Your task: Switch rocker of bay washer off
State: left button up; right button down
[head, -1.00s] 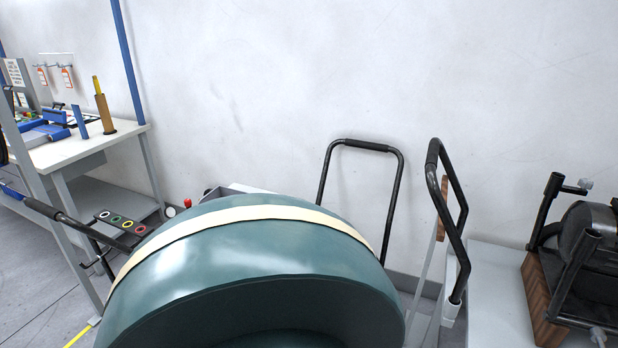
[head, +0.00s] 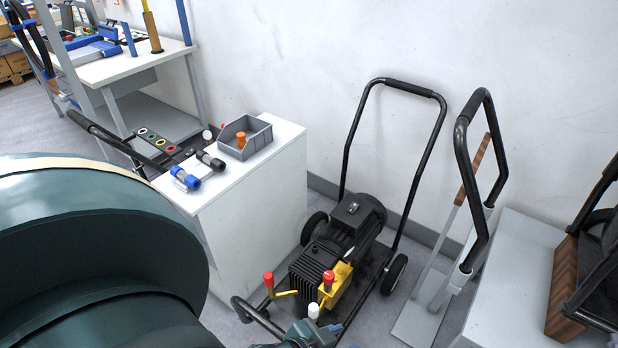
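A wheeled washer (head: 338,262) stands on the floor at the lower middle of the head view. It has a black finned motor, a tall black handle (head: 412,90), a yellow block (head: 338,290) and red-capped levers. A small dark box (head: 353,209) with pale marks sits on top of the motor; I cannot tell whether it carries the rocker or how a rocker is set. The washer's near end is cut off by the bottom edge.
A white cabinet (head: 250,215) left of the washer carries a grey bin (head: 245,137) and blue and black fittings. A flat-plated cart (head: 425,315) and a grey bench (head: 520,262) stand to the right. The wall is close behind. My large teal body part fills the lower left.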

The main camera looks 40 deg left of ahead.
aim_at(353, 209)
jog(key=i+l+u, duration=0.1)
jog(key=u, duration=0.3)
jog(key=l+u, duration=0.1)
jog(key=u, duration=0.25)
jog(key=i+l+u, duration=0.1)
jog(key=u, duration=0.3)
jog(key=l+u, duration=0.2)
jog(key=u, duration=0.15)
jog(key=i+l+u, duration=0.1)
jog(key=l+u, duration=0.15)
jog(key=u, duration=0.15)
jog(key=l+u, duration=0.25)
jog(key=u, duration=0.15)
jog(key=l+u, duration=0.65)
